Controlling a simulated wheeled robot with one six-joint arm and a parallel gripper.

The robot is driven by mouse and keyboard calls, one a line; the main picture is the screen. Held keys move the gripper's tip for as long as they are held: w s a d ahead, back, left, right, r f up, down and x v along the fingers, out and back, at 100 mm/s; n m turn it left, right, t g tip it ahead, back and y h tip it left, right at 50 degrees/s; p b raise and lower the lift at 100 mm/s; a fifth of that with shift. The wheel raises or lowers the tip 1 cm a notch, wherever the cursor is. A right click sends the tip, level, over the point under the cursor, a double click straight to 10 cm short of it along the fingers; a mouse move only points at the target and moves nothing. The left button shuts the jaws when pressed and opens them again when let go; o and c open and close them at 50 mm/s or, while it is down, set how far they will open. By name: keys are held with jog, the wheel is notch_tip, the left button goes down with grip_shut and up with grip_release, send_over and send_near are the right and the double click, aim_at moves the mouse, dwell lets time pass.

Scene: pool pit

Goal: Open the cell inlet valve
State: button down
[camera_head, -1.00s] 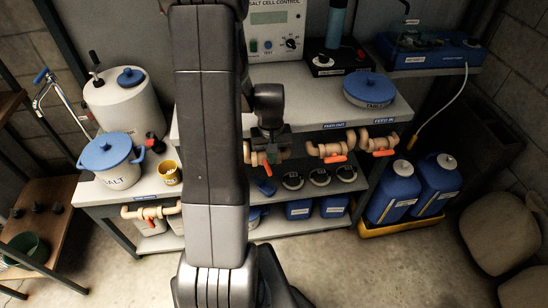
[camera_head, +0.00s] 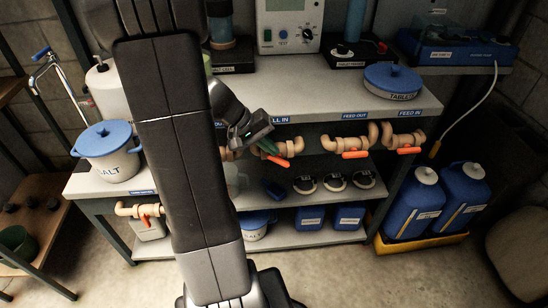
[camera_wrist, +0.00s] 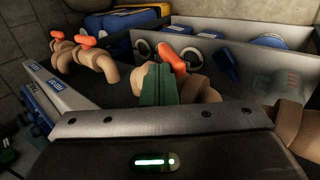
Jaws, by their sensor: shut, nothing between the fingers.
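The cell inlet valve is a tan pipe fitting (camera_head: 294,147) with an orange lever (camera_head: 278,160), under a label (camera_head: 279,120) of which only "LL IN" shows. The lever slants down to the right in the head view. My gripper (camera_head: 266,146) is beside the lever, its green fingers shut and empty. In the wrist view the shut fingers (camera_wrist: 157,86) stand close beside the orange lever (camera_wrist: 174,60); I cannot tell whether they touch it. My gripper and arm hide the left part of the valve.
Two similar valves (camera_head: 352,147) (camera_head: 405,144) sit to the right with level orange levers. Another valve (camera_head: 145,211) is low at the left. Blue jugs (camera_head: 413,204) stand at the right.

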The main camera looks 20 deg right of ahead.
jog(key=shift+w+a+f+h+b, duration=0.15)
jog(key=shift+a+f+h+b, duration=0.4)
jog(key=shift+h+b, duration=0.6)
jog(key=shift+a+b, duration=0.1)
jog(key=shift+b, duration=0.5)
jog(key=shift+r+g, duration=0.15)
jog(key=shift+g, duration=0.15)
jog(key=shift+r, duration=0.1)
jog(key=shift+r+p, duration=0.7)
notch_tip(320, 180, up, 4)
jog(key=p, duration=0.3)
send_over(268, 154)
jog(key=shift+r, duration=0.1)
jog(key=v, duration=0.9)
jog(key=shift+a+p, duration=0.45)
jog(key=shift+a, duration=0.1)
